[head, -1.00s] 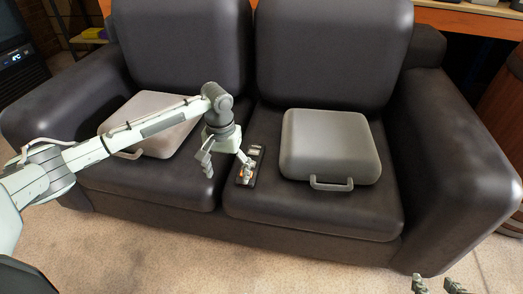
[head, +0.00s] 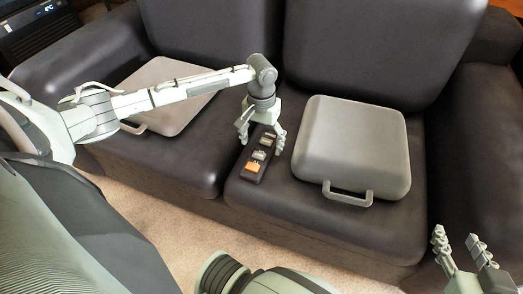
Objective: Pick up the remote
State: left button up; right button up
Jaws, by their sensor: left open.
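My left gripper (head: 260,148) is open and points down over the far part of the remote, one finger on each side. I cannot tell whether the fingers touch it. My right gripper (head: 456,236) is at the lower right, its fingers apart and empty, away from the remote.
A grey case (head: 352,148) with a handle lies on the right cushion, just right of the remote. Another grey case (head: 160,88) lies on the left cushion, partly behind my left arm. The dark sofa (head: 205,165) has a backrest behind; carpet (head: 160,210) shows in front.

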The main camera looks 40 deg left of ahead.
aim_at(261, 152)
pick_arm(q)
notch_tip(261, 152, down, 3)
jog(key=shift+a+f+b, duration=0.1)
jog(key=shift+f+b, duration=0.1)
jog(key=shift+b, duration=0.1)
pick_arm(e)
jog(key=a+r, duration=0.1)
jog(key=w+a+r+t+y, duration=0.1)
jog(key=r+t, duration=0.1)
jog(key=shift+w+a+r, duration=0.2)
jog(key=shift+a+r, duration=0.15)
jog(key=shift+a, duration=0.05)
pick_arm(q)
jog(key=shift+c, duration=0.2)
jog(key=shift+r, duration=0.1)
jog(key=c, duration=1.4)
